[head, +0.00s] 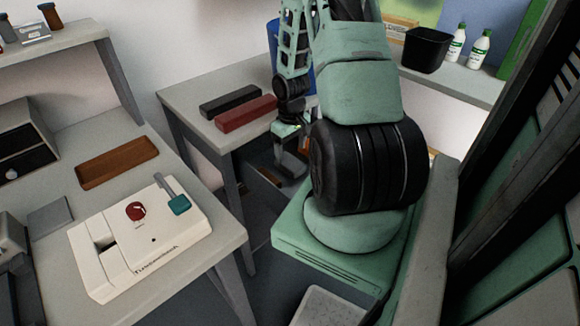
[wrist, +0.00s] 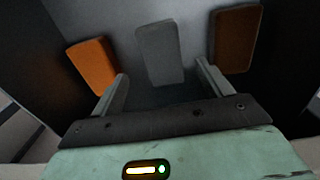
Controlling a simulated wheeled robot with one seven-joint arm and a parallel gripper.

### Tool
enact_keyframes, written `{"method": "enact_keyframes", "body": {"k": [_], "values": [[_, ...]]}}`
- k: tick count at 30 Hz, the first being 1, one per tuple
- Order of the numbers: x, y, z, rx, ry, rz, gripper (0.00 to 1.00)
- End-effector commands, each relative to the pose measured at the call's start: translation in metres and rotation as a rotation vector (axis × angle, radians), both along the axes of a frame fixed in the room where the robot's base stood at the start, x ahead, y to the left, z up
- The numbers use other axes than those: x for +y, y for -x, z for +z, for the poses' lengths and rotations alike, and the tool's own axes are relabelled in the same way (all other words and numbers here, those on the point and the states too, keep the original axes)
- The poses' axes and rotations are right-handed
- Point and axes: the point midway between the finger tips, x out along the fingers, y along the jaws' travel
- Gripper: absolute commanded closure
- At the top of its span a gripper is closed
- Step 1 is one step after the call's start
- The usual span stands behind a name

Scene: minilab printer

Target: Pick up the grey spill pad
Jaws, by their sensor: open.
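A grey pad (wrist: 160,52) shows in the wrist view as an upright rectangle with rounded corners. It lies between an orange pad (wrist: 92,65) on the left and a brown-orange pad (wrist: 236,38) on the right. My gripper (wrist: 161,72) is open, its two fingers on either side of the grey pad's lower part in the picture. I see no grip on the pad, and cannot tell how far beyond the fingertips it lies.
Dark walls flank the pads in the wrist view. In the head view, the back table (head: 190,95) holds a black box (head: 231,102) and a red box (head: 246,113). The near desk holds a white device (head: 140,238), a brown tray (head: 117,162) and a grey flat square (head: 50,215).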

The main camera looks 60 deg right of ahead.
Motion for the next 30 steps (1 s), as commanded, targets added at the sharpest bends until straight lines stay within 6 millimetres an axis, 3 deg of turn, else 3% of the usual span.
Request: {"method": "enact_keyframes", "body": {"k": [11, 20, 26, 30], "values": [[0.004, -0.001, -0.047, 0.002, -0.002, 0.002, 0.22], [0.003, -0.001, -0.052, 0.000, 0.000, 0.000, 0.22], [0.003, -0.001, -0.052, 0.000, 0.000, 0.000, 0.70], [0.003, -0.001, -0.052, 0.000, 0.000, 0.000, 0.70]]}}
